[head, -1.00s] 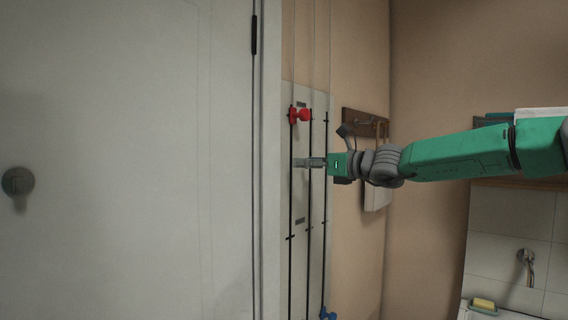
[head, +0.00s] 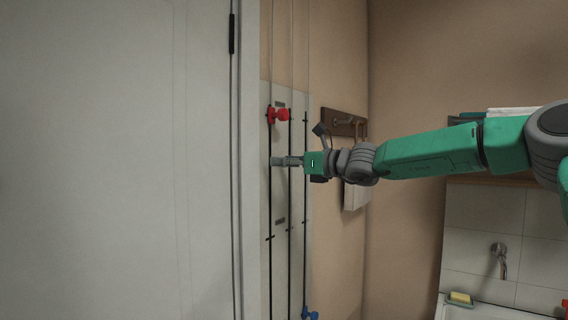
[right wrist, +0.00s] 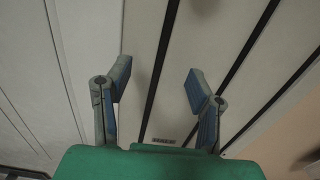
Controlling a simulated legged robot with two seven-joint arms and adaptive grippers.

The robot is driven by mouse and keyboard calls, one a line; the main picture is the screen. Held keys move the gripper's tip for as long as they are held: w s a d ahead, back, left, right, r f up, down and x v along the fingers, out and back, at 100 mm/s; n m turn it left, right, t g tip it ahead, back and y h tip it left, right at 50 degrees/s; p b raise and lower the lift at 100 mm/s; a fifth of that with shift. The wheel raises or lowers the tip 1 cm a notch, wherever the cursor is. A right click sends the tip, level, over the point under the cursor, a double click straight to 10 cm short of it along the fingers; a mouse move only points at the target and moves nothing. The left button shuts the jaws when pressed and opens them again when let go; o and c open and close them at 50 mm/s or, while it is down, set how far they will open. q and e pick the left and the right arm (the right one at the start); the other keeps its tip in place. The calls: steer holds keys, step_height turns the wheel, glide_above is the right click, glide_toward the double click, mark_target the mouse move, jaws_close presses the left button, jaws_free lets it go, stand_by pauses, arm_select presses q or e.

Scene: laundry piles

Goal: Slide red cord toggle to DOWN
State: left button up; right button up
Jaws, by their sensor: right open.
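The red toggle (head: 278,115) sits near the top of the leftmost dark cord track on the light wall panel (head: 281,195), in the head view. My right gripper (head: 276,161) is at the panel, below the red toggle and apart from it. In the right wrist view my right gripper (right wrist: 158,82) is open and empty, with a dark track (right wrist: 163,60) running between its fingers. The red toggle is not seen in the right wrist view. My left gripper is not in view.
A blue toggle (head: 310,313) is low on the right track. A white door (head: 120,160) fills the left. A hook rack (head: 343,122) with hanging things is right of the panel, behind my arm. A sink (head: 480,312) is at lower right.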

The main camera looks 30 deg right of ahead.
steer(key=shift+d, duration=0.2)
steer(key=v, duration=0.7)
steer(key=shift+s, duration=0.15)
steer(key=shift+f, duration=0.1)
